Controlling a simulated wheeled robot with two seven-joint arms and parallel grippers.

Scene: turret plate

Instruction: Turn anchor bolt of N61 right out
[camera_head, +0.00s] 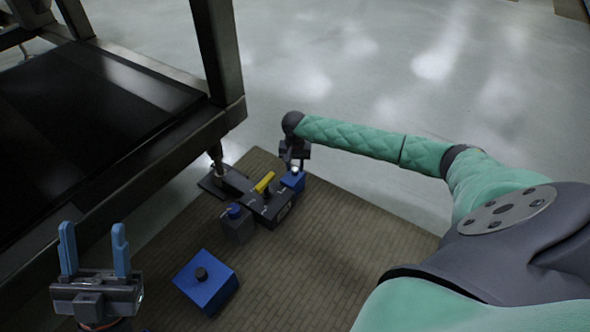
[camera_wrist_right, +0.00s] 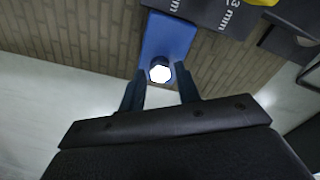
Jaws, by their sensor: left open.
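My right gripper (camera_wrist_right: 160,80) points at a white hex head on a blue block (camera_wrist_right: 168,38) in the right wrist view. Its two dark fingers are apart, one on each side of the hex head (camera_wrist_right: 160,70), with small gaps showing. In the head view this gripper (camera_head: 294,160) is above the small blue block (camera_head: 293,180), and its fingertips are too small to judge. My left gripper (camera_head: 94,250) is open and empty at lower left, its blue fingers upright. No N61 label is readable, so I cannot tell which part is the anchor bolt.
A dark frame leg foot (camera_head: 217,165) meets a black plate. A yellow bar (camera_head: 264,182) lies on a dark block near the right gripper. The brick-patterned floor (camera_head: 340,250) is clear at right.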

